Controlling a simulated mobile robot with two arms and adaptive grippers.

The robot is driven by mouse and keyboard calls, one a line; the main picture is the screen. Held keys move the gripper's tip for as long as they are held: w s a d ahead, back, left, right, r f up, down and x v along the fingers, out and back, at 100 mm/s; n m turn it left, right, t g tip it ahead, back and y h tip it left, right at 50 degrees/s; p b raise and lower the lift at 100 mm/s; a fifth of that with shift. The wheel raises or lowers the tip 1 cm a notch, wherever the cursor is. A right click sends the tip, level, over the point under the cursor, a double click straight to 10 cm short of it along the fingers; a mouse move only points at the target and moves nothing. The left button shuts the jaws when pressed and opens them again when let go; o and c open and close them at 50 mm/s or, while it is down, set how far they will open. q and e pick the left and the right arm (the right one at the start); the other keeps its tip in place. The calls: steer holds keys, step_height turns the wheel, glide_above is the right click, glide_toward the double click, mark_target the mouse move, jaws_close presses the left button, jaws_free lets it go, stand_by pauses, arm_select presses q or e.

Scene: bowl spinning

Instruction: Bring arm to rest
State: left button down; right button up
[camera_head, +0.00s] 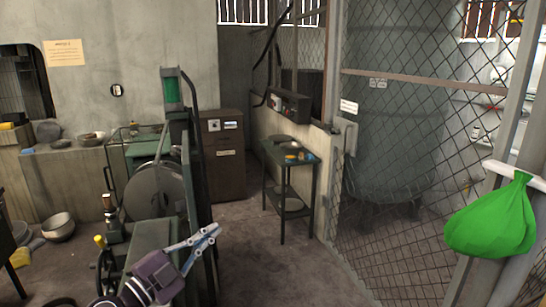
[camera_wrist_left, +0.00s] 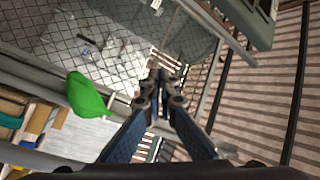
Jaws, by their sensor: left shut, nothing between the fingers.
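My left gripper (camera_head: 211,233) shows at the bottom middle of the head view, in front of the dark green spinning machine (camera_head: 155,262). Its blue-grey fingers point up and to the right. In the left wrist view its fingertips (camera_wrist_left: 159,78) meet at the centre, and nothing shows between them. The gripper is shut and empty. My right gripper is not in view.
A green bag (camera_head: 493,220) hangs on the mesh fence (camera_head: 420,130) at right. A small table (camera_head: 290,158) with bowls stands by the low wall. A metal bowl (camera_head: 58,228) lies at left. Bare floor (camera_head: 275,265) lies right of the machine.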

arm_select(q)
steer(key=s+a+f+n+g+y, duration=0.2)
steer(key=s+a+f+n+y, duration=0.45)
steer(key=f+n, duration=0.3)
steer(key=s+a+f+n+g+y, duration=0.2)
steer(key=s+a+f+n+y, duration=0.5)
steer(key=f, duration=0.4)
steer(key=s+d+f+g+h, duration=0.1)
steer(key=s+d+f+g, duration=0.25)
steer(key=s, duration=0.45)
steer(key=s+d+f+g, duration=0.2)
steer(key=s+f, duration=0.3)
steer(key=s, duration=0.3)
steer(key=s+d+f+g+h, duration=0.1)
steer(key=s+d+f+g, duration=0.2)
steer(key=s, duration=0.6)
step_height(320, 180, down, 31)
steer(key=s+g+b, duration=0.1)
steer(key=g+b, duration=0.1)
steer(key=b, duration=0.3)
steer(key=s+a+f+b, duration=0.2)
steer(key=s+f, duration=0.6)
steer(key=f, duration=0.2)
steer(key=s+a+f+b, duration=0.1)
steer(key=s+f+b, duration=0.2)
steer(key=s+f, duration=0.6)
step_height(320, 180, down, 2)
steer(key=shift+s+a+f+m+g, duration=0.15)
steer(key=shift+a+f+m+g, duration=0.05)
steer(key=shift+a+m+g, duration=0.2)
